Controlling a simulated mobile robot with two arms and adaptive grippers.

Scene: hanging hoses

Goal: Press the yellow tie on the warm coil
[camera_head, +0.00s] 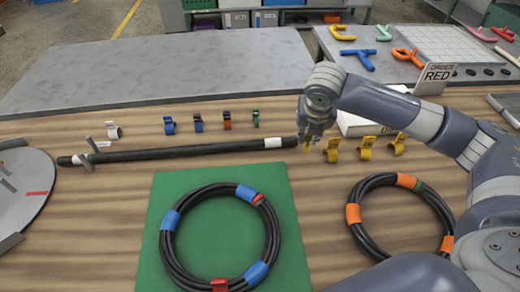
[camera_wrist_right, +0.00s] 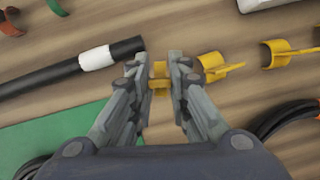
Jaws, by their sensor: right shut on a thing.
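My right gripper (camera_head: 308,144) is shut on a yellow tie (camera_wrist_right: 160,75), close to the right end of the black hose. The tie sits between the fingertips in the wrist view (camera_wrist_right: 161,70); whether it touches the table I cannot tell. More yellow ties (camera_head: 332,150) stand in a row to the right, and two show clearly in the wrist view (camera_wrist_right: 214,66). A black coil with orange bands (camera_head: 354,214) and a small green one, likely the warm coil, lies at the right, partly hidden by my arm. My left gripper is out of view.
Another black coil (camera_head: 170,252) with blue and red bands lies on a green mat (camera_head: 155,200). A straight black hose (camera_head: 200,150) crosses the table. Blue, red and green clips (camera_head: 198,122) stand behind it. A grey round plate (camera_head: 15,200) is at left.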

